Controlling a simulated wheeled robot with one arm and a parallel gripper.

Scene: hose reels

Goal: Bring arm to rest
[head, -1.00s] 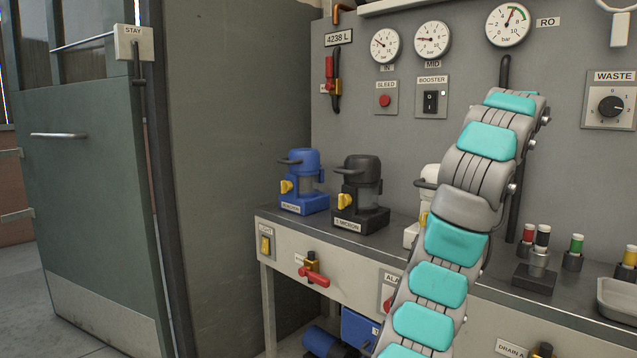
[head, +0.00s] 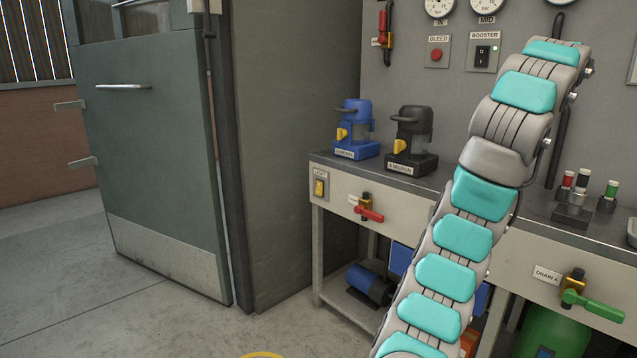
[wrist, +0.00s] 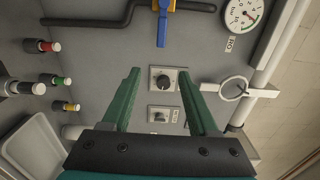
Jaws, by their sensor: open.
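My arm (head: 465,240), teal and grey, rises from the bottom of the head view and leans up to the right in front of the bench and wall panel. Its end is not clear in the head view. My gripper (wrist: 160,95) shows in the wrist view with its two green fingers apart and nothing between them. Past the fingers is the grey wall panel with a black rotary knob (wrist: 162,80). The fingers appear apart from the panel, though the exact distance is hard to tell.
A bench (head: 400,178) carries a blue filter unit (head: 355,130), a black filter unit (head: 411,140) and several small coloured-top posts. A red-handled valve (head: 367,210) and a green-handled valve (head: 590,298) stick out from its front. A green door (head: 150,140) stands left. Floor (head: 150,320) before it is clear.

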